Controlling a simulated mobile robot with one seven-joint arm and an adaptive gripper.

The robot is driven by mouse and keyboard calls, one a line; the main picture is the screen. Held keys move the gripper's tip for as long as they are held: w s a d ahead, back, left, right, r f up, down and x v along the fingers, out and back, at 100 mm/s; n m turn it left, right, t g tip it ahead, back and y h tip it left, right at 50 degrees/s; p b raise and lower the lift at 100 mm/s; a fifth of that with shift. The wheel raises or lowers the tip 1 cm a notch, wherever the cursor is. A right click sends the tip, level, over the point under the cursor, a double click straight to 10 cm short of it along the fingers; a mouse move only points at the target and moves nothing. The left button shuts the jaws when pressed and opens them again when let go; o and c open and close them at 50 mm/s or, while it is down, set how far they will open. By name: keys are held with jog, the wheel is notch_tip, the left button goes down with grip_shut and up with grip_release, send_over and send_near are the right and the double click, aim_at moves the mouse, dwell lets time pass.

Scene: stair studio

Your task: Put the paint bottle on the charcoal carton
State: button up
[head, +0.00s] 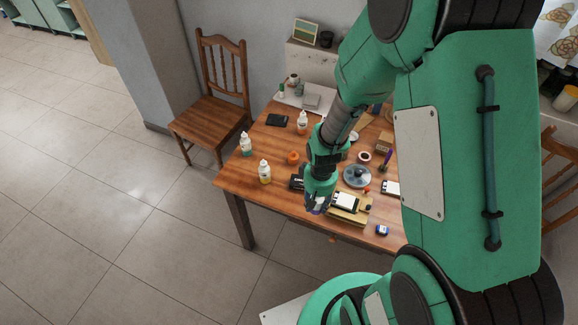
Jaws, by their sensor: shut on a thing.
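My gripper (318,197) is low over the front edge of the wooden table, pointing down. It is shut on what looks like the paint bottle (317,209); only a small pale violet part shows, and the fingers hide the rest. A dark box (297,182), possibly the charcoal carton, is just left of my gripper, partly hidden by it. A flat black item (277,120) lies farther back; I cannot tell which of the two is the carton. Other white-capped bottles stand upright at the left: one with teal (246,145), one with yellow (264,173).
The wooden table (262,142) also holds an orange jar (293,158), another white bottle (302,122), a grey round dish (357,176) and a yellowish block (350,213) right of my gripper. A chair (210,108) stands behind left. My arm hides the table's right side.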

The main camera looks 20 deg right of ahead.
dwell(0.3)
jog(key=w+d, duration=0.1)
jog(key=w, duration=0.4)
jog(key=w+d+f+b, duration=0.1)
jog(key=w, duration=0.4)
jog(key=w+b, duration=0.1)
jog(key=w, duration=0.4)
jog(key=shift+w+d+f, duration=0.25)
jog(key=shift+w+d, duration=0.15)
jog(key=shift+f+b, duration=0.5)
jog(key=shift+f, duration=1.25)
jog(key=shift+f, duration=0.1)
jog(key=o, duration=1.3)
jog(key=shift+o, duration=0.2)
